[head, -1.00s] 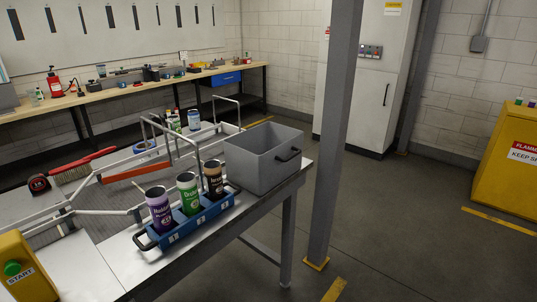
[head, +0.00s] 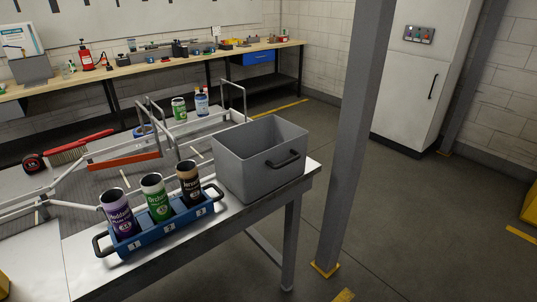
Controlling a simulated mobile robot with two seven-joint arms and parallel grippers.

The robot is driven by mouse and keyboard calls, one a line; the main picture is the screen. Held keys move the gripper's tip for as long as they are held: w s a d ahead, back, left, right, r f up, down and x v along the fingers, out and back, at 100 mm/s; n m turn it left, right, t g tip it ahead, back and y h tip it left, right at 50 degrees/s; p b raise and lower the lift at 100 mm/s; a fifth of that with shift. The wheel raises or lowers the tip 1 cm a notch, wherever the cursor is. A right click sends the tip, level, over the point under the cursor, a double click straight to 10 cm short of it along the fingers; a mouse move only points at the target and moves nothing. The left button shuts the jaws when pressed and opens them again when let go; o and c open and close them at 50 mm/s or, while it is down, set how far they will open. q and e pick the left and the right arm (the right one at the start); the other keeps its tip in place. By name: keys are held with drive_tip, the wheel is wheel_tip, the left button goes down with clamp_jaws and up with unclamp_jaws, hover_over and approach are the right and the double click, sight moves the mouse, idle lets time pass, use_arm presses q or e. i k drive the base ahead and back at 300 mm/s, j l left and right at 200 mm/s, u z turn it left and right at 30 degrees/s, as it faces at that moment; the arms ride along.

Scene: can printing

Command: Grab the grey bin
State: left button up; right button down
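The grey bin (head: 245,172) is an open-topped box with a dark handle (head: 283,161) on the side facing me. It stands upright at the right end of the metal work table (head: 183,246). Its inside looks empty as far as I can see, but its floor is hidden. Neither of my grippers is in the head view.
A blue tray (head: 165,230) with purple, green and brown cans stands just left of the bin. A metal rail frame (head: 235,84) is behind it. A grey post (head: 348,150) stands close to the table's right end. The floor (head: 420,235) to the right is clear.

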sight(253, 159)
drive_tip(key=i+l+u, duration=0.1)
drive_tip(key=i+l, duration=0.25)
drive_tip(key=l, duration=0.3)
drive_tip(key=i+l+u, duration=0.15)
drive_tip(key=l, duration=0.2)
drive_tip(key=i+l, duration=0.2)
drive_tip(key=l, duration=0.15)
drive_tip(key=i+l+u, duration=0.15)
drive_tip(key=l, duration=0.2)
